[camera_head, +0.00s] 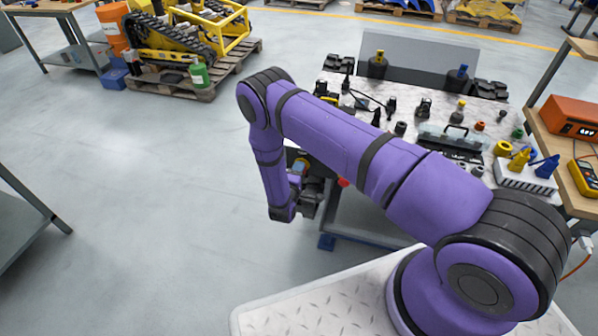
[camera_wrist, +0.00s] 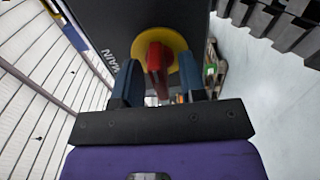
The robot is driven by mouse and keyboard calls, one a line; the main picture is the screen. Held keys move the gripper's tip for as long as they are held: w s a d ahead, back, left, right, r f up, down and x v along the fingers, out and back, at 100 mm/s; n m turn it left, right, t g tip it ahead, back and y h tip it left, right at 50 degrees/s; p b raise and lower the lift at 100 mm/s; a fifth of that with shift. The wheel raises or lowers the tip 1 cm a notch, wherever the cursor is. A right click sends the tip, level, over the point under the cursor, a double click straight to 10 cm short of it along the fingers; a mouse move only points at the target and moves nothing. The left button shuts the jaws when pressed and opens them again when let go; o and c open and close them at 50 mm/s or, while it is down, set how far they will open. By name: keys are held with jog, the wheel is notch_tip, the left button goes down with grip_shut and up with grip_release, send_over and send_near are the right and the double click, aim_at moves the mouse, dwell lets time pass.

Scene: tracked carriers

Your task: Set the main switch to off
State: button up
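The main switch is a red handle (camera_wrist: 155,65) on a round yellow plate (camera_wrist: 176,42), on a dark panel (camera_wrist: 115,20) lettered "MAIN" in the wrist view. The handle looks roughly lined up with the picture's upright direction. My gripper (camera_wrist: 157,82) is open, with one blue finger on each side of the red handle. A narrow gap shows between each finger and the handle, so I see no firm grip. In the head view my purple arm covers much of the area around the switch, and I cannot make out the handle there.
A workbench (camera_head: 440,110) full of small parts stands behind my arm. A red knob (camera_head: 343,183) shows beside my wrist. A pallet (camera_head: 190,85) with a yellow tracked machine stands at the back left.

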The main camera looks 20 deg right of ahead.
grip_shut()
